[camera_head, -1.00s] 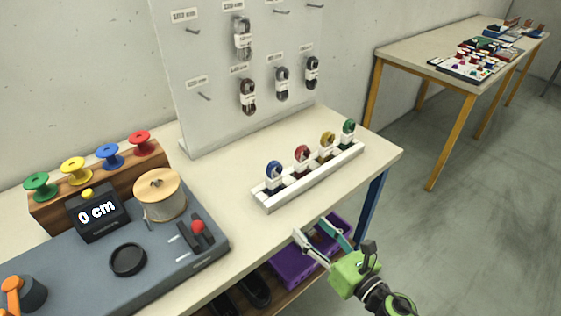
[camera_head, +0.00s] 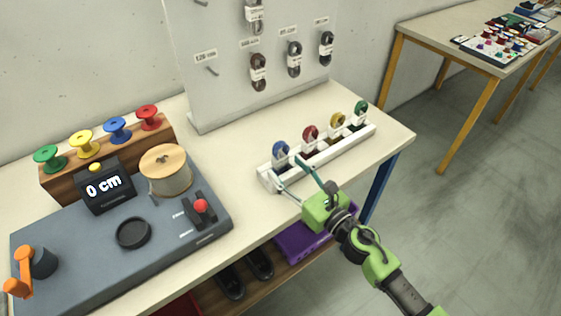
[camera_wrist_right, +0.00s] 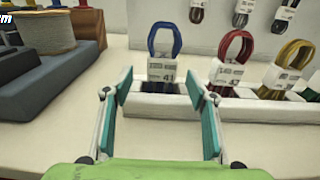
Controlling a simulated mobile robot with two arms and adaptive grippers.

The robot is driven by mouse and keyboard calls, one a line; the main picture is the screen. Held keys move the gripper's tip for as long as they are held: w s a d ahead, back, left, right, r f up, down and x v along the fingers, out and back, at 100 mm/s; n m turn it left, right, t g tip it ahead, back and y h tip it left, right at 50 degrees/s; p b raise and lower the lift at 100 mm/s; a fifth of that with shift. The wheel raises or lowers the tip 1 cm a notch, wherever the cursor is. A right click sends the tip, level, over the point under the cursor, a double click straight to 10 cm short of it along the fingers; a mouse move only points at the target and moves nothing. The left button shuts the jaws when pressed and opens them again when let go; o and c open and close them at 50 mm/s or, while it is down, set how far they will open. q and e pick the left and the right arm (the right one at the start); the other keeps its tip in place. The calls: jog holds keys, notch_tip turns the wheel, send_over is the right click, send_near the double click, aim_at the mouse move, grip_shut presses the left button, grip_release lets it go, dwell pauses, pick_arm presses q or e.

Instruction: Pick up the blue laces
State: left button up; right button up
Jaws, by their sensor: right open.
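The blue laces (camera_head: 280,149) stand upright as a banded loop in the leftmost slot of a white rack (camera_head: 330,152) on the table. In the right wrist view the blue laces (camera_wrist_right: 164,40) carry a white label marked 41 and stand ahead, between the lines of my fingers. My right gripper (camera_head: 294,174) is open and empty, close in front of the rack's left end. Its two teal-padded fingers also show in the right wrist view (camera_wrist_right: 160,95), spread on either side of the blue laces' slot. My left gripper is not in view.
Red laces (camera_head: 310,133), yellow laces (camera_head: 337,120) and green laces (camera_head: 360,108) stand in the same rack. A pegboard (camera_head: 235,80) with hanging laces rises behind. A grey measuring device (camera_head: 75,245) and a wooden-topped spool (camera_head: 167,170) stand left. Purple bins (camera_head: 300,243) sit below.

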aim_at(283, 163)
jog(key=x, duration=0.4)
jog(key=shift+w, duration=0.2)
jog(key=c, duration=1.1)
jog(key=shift+o, duration=0.2)
jog(key=shift+r+p, duration=0.1)
jog(key=shift+p, duration=0.2)
